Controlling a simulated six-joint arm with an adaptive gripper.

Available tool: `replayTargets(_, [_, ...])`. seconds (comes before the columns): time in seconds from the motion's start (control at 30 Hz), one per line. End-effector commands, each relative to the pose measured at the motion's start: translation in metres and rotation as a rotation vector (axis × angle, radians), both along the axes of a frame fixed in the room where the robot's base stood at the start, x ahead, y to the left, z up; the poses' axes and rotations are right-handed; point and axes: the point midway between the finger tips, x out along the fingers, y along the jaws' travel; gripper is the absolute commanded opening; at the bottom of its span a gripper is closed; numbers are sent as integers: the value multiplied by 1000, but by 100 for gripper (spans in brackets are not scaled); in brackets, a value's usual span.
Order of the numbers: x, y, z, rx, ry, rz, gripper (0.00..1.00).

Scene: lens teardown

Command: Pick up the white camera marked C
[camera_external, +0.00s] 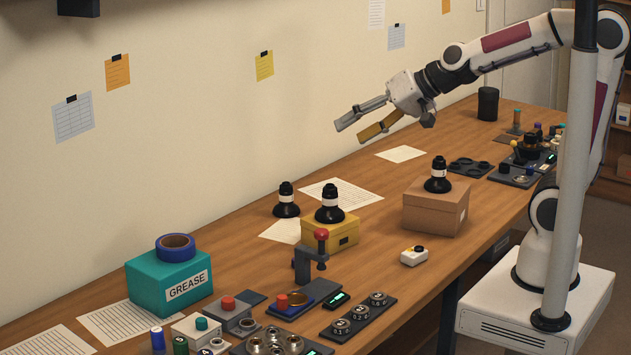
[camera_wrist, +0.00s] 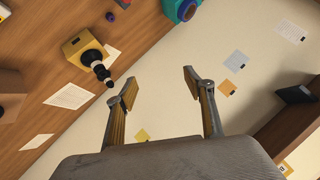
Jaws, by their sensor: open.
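No letter C is readable in either view, and I cannot tell for sure which thing is the white camera. A small white box with a dark and yellow top (camera_external: 414,257) lies on the table in front of the cardboard box. A white box with a teal button (camera_external: 196,331) stands at the front left; its lower part is partly hidden. My gripper (camera_external: 349,131) is open and empty, high above the back of the table and well apart from both. Its two spread fingers also show in the wrist view (camera_wrist: 159,80), with wall between them.
Black banded, flared pieces stand on a cardboard box (camera_external: 430,214), on a yellow box (camera_external: 318,236) and on the table (camera_external: 286,203). A red-topped lever stand (camera_external: 308,265) and a teal GREASE box (camera_external: 160,285) are further left. Small parts crowd the front left; bare table lies near the cardboard box.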

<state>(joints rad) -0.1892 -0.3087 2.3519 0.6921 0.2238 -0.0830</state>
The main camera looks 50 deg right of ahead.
Motion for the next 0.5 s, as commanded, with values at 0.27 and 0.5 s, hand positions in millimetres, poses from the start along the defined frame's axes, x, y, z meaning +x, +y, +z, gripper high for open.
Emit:
replayTargets(0.27, [61, 6, -11, 108, -35, -185, 53])
replayTargets(0.5, [100, -3, -37, 151, -41, -382, 53])
